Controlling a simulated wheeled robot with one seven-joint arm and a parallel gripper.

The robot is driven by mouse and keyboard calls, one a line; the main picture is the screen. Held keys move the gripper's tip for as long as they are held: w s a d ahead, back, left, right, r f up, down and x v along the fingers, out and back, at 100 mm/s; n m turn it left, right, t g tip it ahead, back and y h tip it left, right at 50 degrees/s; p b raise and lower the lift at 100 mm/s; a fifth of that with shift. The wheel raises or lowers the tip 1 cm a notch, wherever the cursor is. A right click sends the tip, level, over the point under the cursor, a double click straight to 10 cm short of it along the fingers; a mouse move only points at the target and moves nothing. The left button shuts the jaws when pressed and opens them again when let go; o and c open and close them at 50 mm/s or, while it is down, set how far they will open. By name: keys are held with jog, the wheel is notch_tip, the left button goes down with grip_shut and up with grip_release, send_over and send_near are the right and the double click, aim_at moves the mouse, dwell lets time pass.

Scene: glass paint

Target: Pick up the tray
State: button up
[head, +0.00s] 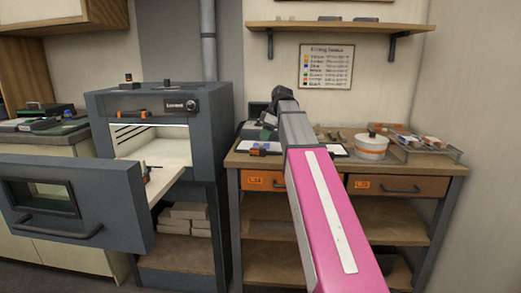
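A shallow metal tray (448,152) with small coloured items in it sits at the right end of the workbench top. My arm reaches up and away over the middle of the bench, left of this tray and apart from it. My gripper (282,95) shows only as a dark shape at the arm's far end, near the back of the bench. Its fingers cannot be made out, so I cannot tell whether it is open or holding anything.
A grey kiln (165,102) stands at left, its door (100,205) open toward me and a pale slab (168,180) reaching out. A white pot (371,147) stands beside the tray. A wall shelf (340,27) hangs above. White blocks (185,212) lie under the kiln.

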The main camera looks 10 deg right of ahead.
jog(key=shift+x, duration=3.5)
jog(key=shift+a+r, duration=0.1)
grip_shut()
